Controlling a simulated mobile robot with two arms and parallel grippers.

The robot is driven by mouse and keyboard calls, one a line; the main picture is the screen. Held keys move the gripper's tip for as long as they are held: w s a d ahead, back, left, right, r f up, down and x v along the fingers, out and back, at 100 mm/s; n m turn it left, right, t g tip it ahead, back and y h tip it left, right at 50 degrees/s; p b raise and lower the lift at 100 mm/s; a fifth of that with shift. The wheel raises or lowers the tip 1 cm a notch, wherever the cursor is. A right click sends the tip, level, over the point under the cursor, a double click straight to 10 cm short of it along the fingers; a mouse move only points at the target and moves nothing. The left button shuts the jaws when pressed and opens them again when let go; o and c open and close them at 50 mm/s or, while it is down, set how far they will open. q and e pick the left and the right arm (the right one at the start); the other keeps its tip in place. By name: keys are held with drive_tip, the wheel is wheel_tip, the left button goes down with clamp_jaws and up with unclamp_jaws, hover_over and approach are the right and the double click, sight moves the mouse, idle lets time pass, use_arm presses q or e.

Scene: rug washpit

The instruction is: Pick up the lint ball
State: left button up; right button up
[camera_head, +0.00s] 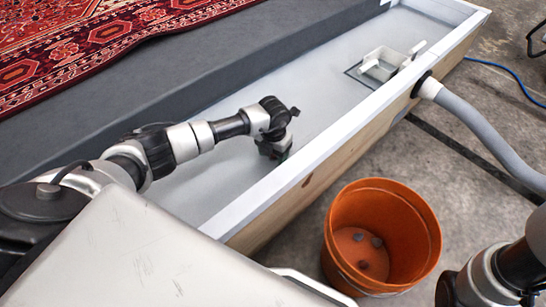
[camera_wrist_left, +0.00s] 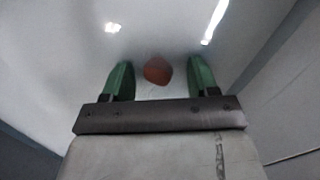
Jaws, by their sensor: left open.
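The lint ball (camera_wrist_left: 157,71) is a small reddish-brown lump on the pale floor of the washpit trough. In the left wrist view it lies between the two green fingertips of my left gripper (camera_wrist_left: 159,65), with a gap on each side. My left gripper (camera_head: 277,155) is open and points down into the trough, close to its near wall. In the head view the gripper hides the ball. My right arm shows at the lower right, but its gripper is out of the picture.
The trough's white-topped wooden wall (camera_head: 325,140) runs beside my left gripper. An orange bucket (camera_head: 405,255) with a few dark lumps stands outside it. A white drain fitting (camera_head: 383,66) sits at the far end, near a grey hose (camera_head: 480,130). A red rug (camera_head: 90,38) lies upper left.

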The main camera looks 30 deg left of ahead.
use_arm(q)
drive_tip(key=shift+c, duration=0.2)
drive_tip(key=c, duration=0.9)
drive_tip(key=shift+r, duration=0.1)
